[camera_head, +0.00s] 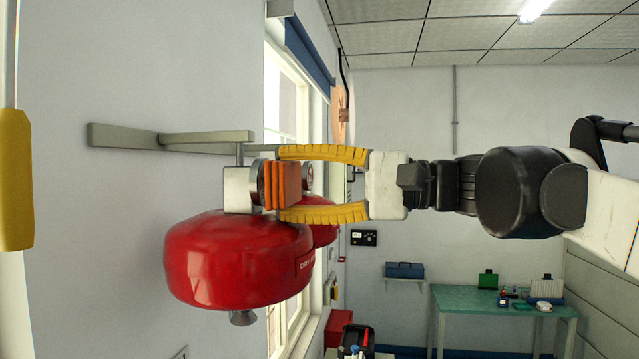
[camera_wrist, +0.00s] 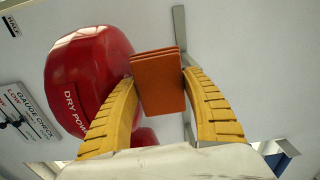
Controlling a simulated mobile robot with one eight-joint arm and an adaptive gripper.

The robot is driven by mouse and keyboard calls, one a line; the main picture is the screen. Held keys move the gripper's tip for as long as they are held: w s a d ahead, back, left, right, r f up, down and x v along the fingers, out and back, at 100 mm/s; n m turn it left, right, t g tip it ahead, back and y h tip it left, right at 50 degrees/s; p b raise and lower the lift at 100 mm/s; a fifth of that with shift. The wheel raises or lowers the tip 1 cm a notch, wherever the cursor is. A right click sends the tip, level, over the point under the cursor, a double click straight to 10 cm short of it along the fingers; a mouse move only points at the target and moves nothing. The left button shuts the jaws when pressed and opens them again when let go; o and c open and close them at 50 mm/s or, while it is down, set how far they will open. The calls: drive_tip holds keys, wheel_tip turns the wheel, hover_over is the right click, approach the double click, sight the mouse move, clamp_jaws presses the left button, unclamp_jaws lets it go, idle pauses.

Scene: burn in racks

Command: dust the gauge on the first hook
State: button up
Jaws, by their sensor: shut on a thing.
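My gripper (camera_head: 285,183) has yellow ribbed fingers shut on a folded orange-brown cloth (camera_head: 289,185). The cloth also shows between the fingertips in the wrist view (camera_wrist: 158,82). It is right at the silver head (camera_head: 240,188) of the nearest red extinguisher (camera_head: 235,262), which hangs from a grey rail (camera_head: 120,136). The gauge face on that head is hidden behind the cloth and fingers, and I cannot tell whether the cloth touches it. A second red extinguisher (camera_head: 325,235) hangs just behind, with a round gauge (camera_head: 308,177) partly visible.
A "GAUGE CHECK" sign (camera_wrist: 20,112) is on the wall beside the extinguishers. A window (camera_head: 285,95) lies beyond the rail. A green-topped table (camera_head: 460,300) with small items stands far back right. A yellow object (camera_head: 15,180) is at the left edge.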

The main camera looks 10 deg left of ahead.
drive_tip(key=shift+a, duration=0.55)
drive_tip(key=shift+w, duration=0.15)
drive_tip(key=shift+w+d+p, duration=0.15)
drive_tip(key=shift+w+p, duration=0.5)
drive_tip(key=shift+w, duration=1.25)
drive_tip(key=shift+s+f, duration=0.15)
drive_tip(key=shift+s, duration=0.6)
drive_tip(key=shift+s+a, duration=0.15)
drive_tip(key=shift+s, duration=0.65)
drive_tip(key=shift+s+a, duration=0.15)
drive_tip(key=shift+s, duration=0.6)
drive_tip(key=shift+w+d, duration=0.1)
drive_tip(key=shift+w, duration=0.1)
drive_tip(key=shift+d, duration=0.25)
drive_tip(key=shift+s+d, duration=0.1)
drive_tip(key=shift+d, duration=2.65)
